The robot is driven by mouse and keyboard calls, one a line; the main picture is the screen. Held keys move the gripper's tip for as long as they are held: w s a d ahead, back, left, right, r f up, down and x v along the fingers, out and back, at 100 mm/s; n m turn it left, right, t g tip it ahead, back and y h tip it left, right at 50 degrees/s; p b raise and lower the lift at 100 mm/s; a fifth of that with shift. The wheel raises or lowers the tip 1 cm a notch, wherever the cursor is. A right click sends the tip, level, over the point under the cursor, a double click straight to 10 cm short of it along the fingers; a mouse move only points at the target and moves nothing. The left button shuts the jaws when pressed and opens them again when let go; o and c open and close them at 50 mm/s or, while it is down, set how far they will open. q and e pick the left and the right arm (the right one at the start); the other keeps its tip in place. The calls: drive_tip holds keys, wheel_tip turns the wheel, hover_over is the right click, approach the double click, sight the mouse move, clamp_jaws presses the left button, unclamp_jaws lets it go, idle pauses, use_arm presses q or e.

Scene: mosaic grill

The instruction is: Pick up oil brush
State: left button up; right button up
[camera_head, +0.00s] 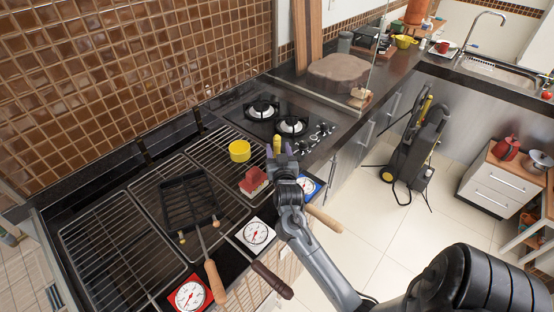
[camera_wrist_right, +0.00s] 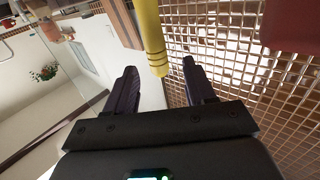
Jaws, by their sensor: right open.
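A yellow handle, which looks like the oil brush (camera_head: 277,144), shows right at my right gripper (camera_head: 281,152) over the grill's far right end. The same yellow handle (camera_wrist_right: 150,35) comes down from the top of the right wrist view, with ridges near its end. My right gripper (camera_wrist_right: 159,68) is open, its two dark fingers on either side of the handle's line. The handle's end lies between or just beyond the fingertips; contact cannot be told. The brush head is not seen clearly. My left gripper is not in view.
A yellow cup (camera_head: 240,151) and a red-topped block (camera_head: 253,181) stand close to the gripper's left. A black grill pan (camera_head: 190,203) lies on the grates. Long-handled tools (camera_head: 214,283) and several dial gauges (camera_head: 257,233) line the front edge. A gas hob (camera_head: 290,126) is behind.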

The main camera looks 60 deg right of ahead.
sight(277, 142)
drive_tip(key=shift+x, duration=2.55)
drive_tip(key=shift+s+r, duration=0.1)
drive_tip(key=shift+r, duration=0.1)
drive_tip(key=c, duration=1)
